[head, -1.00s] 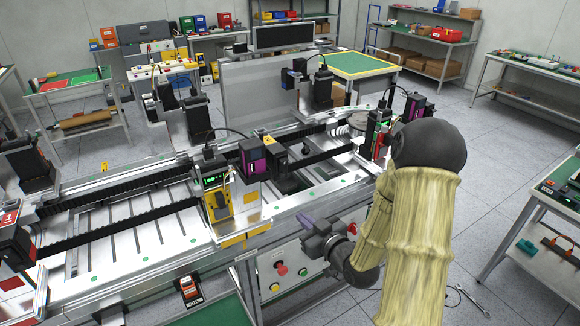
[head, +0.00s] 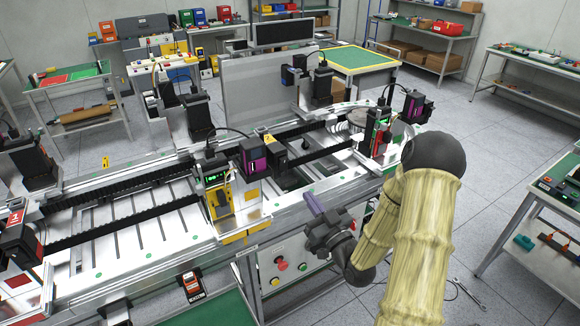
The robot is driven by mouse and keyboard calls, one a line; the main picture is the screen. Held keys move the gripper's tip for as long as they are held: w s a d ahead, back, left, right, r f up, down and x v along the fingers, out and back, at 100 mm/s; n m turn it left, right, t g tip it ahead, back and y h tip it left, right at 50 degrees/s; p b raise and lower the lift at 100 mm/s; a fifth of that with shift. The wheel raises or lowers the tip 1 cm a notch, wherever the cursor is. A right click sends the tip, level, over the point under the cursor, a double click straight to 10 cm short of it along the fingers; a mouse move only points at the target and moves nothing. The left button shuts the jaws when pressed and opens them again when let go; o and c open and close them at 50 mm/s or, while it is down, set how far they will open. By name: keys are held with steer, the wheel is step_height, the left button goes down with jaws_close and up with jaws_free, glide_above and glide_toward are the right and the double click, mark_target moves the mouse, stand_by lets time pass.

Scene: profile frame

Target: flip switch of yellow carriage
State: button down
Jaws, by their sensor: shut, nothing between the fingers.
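The yellow carriage (head: 239,212) stands on the near rail of the machine, left of centre in the head view. Its black upper part shows green lights, and a dark part sits on its yellow front; I cannot make out the switch lever clearly. My gripper (head: 313,203) is to the right of the carriage and nearer to the camera, at the machine's front edge.
A front panel with a red button (head: 282,265) and a green button (head: 303,266) lies below my gripper. A black-and-purple unit (head: 252,156) stands behind and right of the carriage. A red-and-black device (head: 191,287) sits lower left.

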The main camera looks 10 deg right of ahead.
mark_target(285, 161)
steer(key=p+x, duration=0.2)
steer(key=x, duration=0.3)
steer(key=p+x, duration=0.3)
steer(key=x, duration=0.2)
steer(key=shift+r, duration=0.25)
steer(key=shift+w+a+p, duration=0.25)
steer(key=shift+w+p, duration=0.15)
steer(key=shift+w, duration=0.3)
steer(key=shift+d, duration=0.1)
